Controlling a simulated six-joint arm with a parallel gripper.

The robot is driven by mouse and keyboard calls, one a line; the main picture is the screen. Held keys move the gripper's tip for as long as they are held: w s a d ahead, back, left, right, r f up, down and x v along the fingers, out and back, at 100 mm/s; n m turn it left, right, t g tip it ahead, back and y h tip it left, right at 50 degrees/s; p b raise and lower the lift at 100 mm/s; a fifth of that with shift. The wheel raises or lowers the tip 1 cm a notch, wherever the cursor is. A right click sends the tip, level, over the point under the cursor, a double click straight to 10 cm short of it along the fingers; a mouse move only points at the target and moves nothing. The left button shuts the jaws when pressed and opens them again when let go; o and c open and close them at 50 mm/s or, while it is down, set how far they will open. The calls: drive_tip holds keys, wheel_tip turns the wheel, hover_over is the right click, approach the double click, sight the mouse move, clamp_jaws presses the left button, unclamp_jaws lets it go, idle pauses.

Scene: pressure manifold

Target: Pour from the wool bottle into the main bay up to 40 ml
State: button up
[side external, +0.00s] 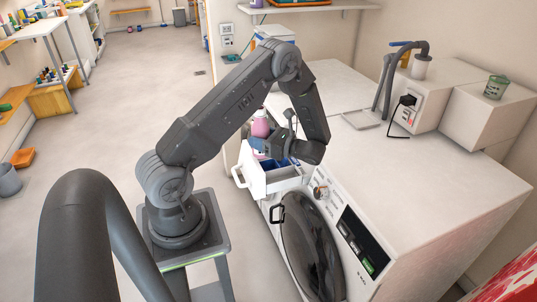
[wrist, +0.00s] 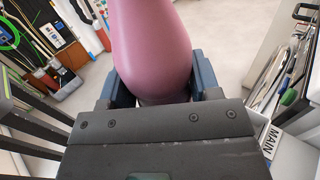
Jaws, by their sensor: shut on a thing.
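A pink bottle (side external: 261,126), likely the wool bottle, is held by my gripper (side external: 268,147). In the side view it looks roughly upright, just behind and above the open white detergent drawer (side external: 265,183). In the wrist view, the pink bottle (wrist: 155,45) fills the space between the blue fingers of my gripper (wrist: 157,88). Its label and mouth cannot be made out. A MAIN label (wrist: 271,140) shows at the lower right of the wrist view, beside the gripper. The drawer's inside is partly hidden by my gripper, with some blue showing. The liquid level cannot be seen.
The washing machine's round door (side external: 312,258) is below the drawer, with its control panel (side external: 362,243) to the right. The white worktop (side external: 420,165) is mostly clear. Open floor lies left.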

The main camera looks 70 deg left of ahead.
drive_tip(key=shift+r+m, duration=0.1)
drive_tip(key=shift+m, duration=0.3)
drive_tip(key=shift+r+m+h, duration=0.15)
drive_tip(key=shift+m+h, duration=0.35)
drive_tip(key=shift+m, duration=1)
drive_tip(key=shift+w+a+m+t+h, duration=0.15)
drive_tip(key=shift+m+h, duration=0.1)
drive_tip(key=shift+m, duration=0.5)
drive_tip(key=shift+w+a+m+t+h, duration=0.15)
drive_tip(key=shift+m+h, duration=0.1)
drive_tip(key=shift+m, duration=0.5)
drive_tip(key=shift+s+d+f+m, duration=0.25)
drive_tip(key=shift+f+m, duration=0.1)
drive_tip(key=shift+m, duration=0.35)
drive_tip(key=shift+s+d+f+m+h, duration=0.3)
drive_tip(key=shift+m+h, duration=0.2)
drive_tip(key=shift+m, duration=0.2)
drive_tip(key=shift+s+d+f+m+h, duration=0.15)
drive_tip(key=shift+d+f+m+h, duration=0.25)
drive_tip(key=shift+m, duration=0.5)
idle(2.3)
